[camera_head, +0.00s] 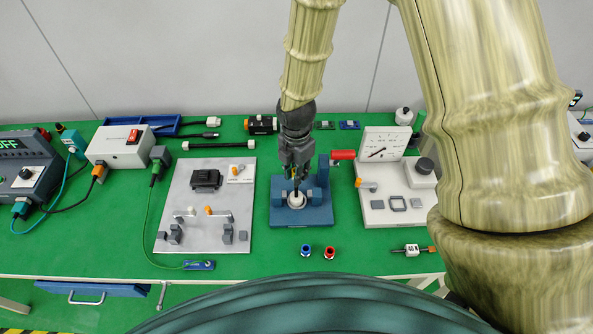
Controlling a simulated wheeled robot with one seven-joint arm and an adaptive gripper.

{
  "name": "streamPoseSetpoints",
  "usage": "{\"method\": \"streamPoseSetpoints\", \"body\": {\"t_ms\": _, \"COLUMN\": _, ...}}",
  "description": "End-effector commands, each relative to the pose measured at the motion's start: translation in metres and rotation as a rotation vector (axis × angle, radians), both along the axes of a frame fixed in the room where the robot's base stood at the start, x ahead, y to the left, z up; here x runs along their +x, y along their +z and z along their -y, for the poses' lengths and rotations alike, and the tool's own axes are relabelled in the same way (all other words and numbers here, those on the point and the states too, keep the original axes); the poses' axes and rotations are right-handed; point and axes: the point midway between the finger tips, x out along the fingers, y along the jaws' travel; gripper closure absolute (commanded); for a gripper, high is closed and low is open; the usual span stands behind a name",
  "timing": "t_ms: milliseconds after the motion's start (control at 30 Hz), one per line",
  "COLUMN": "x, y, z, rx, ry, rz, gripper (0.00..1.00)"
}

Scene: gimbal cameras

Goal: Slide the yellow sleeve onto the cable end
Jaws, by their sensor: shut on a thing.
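My gripper (296,178) points down over a blue stand (315,216) near the middle of the green table. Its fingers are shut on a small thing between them. A trace of yellow shows there, which I take to be the yellow sleeve, but it is too small and mostly hidden by the fingers. A white round holder (296,202) sits on the stand just below the fingertips. A thin dark piece, possibly the cable end, rises from it; I cannot tell whether the sleeve touches it.
A grey plate (180,218) with clamps lies left of the stand. A white panel with a gauge (381,145) stands to the right. A red cylinder (343,155) is close beside the stand. Blue (306,250) and red (330,252) fittings lie in front.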

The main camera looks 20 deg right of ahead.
Motion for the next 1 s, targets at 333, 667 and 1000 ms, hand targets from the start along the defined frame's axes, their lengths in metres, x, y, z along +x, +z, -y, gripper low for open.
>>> {"method": "streamPoseSetpoints", "body": {"t_ms": 333, "x": 0.001, "y": -0.020, "z": 0.000, "rx": 0.000, "ry": 0.091, "rz": -0.001, "gripper": 1.00}}
{"method": "streamPoseSetpoints", "body": {"t_ms": 667, "x": 0.001, "y": -0.026, "z": 0.000, "rx": 0.000, "ry": 0.127, "rz": -0.002, "gripper": 1.00}}
{"method": "streamPoseSetpoints", "body": {"t_ms": 1000, "x": 0.001, "y": -0.026, "z": 0.000, "rx": 0.001, "ry": 0.127, "rz": -0.001, "gripper": 1.00}}
